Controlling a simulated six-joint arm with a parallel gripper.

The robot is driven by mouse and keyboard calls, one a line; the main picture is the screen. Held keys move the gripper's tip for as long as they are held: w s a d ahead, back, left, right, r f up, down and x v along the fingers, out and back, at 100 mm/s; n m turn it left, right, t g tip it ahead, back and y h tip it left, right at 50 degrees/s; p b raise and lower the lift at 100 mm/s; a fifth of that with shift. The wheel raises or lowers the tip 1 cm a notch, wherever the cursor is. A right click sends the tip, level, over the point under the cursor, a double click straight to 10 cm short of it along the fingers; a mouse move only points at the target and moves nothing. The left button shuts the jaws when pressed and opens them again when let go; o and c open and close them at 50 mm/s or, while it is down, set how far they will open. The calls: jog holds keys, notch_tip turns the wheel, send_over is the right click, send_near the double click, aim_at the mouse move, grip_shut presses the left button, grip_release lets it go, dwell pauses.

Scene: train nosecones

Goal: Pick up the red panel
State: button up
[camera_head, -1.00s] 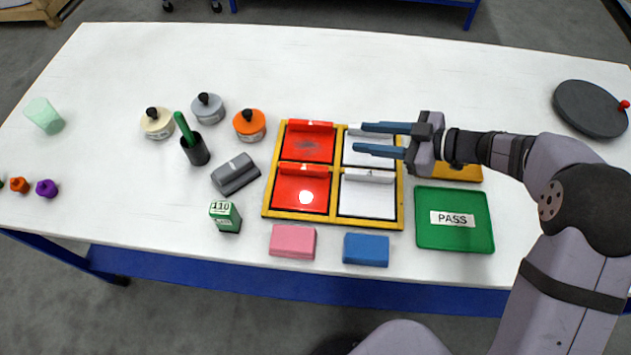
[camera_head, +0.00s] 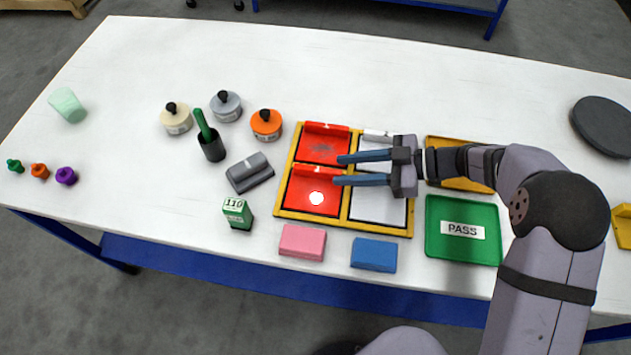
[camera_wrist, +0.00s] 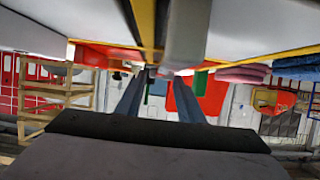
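Two red panels lie in the left column of a yellow-framed tray (camera_head: 345,222). The far red panel (camera_head: 321,148) has a dark smudge, and the near red panel (camera_head: 312,195) has a bright white spot. Each has a raised red ridge along its far edge. My gripper (camera_head: 336,170) is open and empty, its two blue-grey fingers apart and pointing left. The fingertips overlap the right end of the near red panel's ridge in the head view; their height above it is unclear. The wrist view also shows the fingers (camera_wrist: 158,85) apart.
White panels (camera_head: 379,205) fill the tray's right column, partly hidden by my gripper. A green PASS tray (camera_head: 440,246) is at right, a yellow tray (camera_head: 458,181) behind it. Pink (camera_head: 302,242) and blue (camera_head: 373,255) blocks sit in front; a grey block (camera_head: 250,172) is left.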

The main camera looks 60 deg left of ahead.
aim_at(328, 170)
jog(key=shift+p+x, duration=0.6)
jog(key=shift+x, duration=1.5)
grip_shut()
jog(key=shift+r, duration=0.1)
jog(key=shift+r, duration=0.1)
notch_tip(328, 170, up, 10)
jog(key=b, duration=0.1)
jog(key=shift+b, duration=0.35)
